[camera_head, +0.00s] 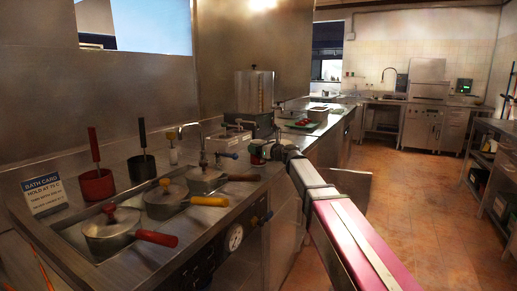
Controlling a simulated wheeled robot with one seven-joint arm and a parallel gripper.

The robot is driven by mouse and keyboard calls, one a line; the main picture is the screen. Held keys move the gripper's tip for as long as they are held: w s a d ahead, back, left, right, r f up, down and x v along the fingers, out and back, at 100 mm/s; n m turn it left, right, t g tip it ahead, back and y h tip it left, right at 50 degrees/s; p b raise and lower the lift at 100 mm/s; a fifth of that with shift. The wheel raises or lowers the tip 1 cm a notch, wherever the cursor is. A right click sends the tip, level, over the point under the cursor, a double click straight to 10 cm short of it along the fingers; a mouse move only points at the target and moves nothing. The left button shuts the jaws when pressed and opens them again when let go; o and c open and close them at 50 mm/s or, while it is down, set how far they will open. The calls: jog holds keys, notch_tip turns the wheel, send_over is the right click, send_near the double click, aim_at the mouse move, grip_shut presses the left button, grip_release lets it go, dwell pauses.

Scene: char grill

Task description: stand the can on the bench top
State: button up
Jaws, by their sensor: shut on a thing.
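A small dark can with a greenish side and a pale patch (257,153) is at the far end of my arm, by the right edge of the steel bench top (244,192). My gripper (266,151) is shut on the can and comes to it from the right. The can looks about upright. Its right side is partly hidden by the gripper, and I cannot tell whether its base touches the bench.
Lidded pans (108,230) with coloured handles sit in the bench at left, beside red and black pots (96,184) and a blue-and-white sign (44,193). A tap (203,157) and a steel urn (254,92) stand near the can. Tiled floor (420,215) is clear at right.

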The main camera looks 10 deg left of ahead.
jog(key=o, duration=1.2)
jog(key=shift+f, duration=0.1)
jog(key=shift+c, duration=0.2)
jog(key=shift+s+d, duration=0.2)
jog(key=shift+d, duration=0.1)
jog(key=v, duration=1.1)
jog(key=shift+d, duration=0.15)
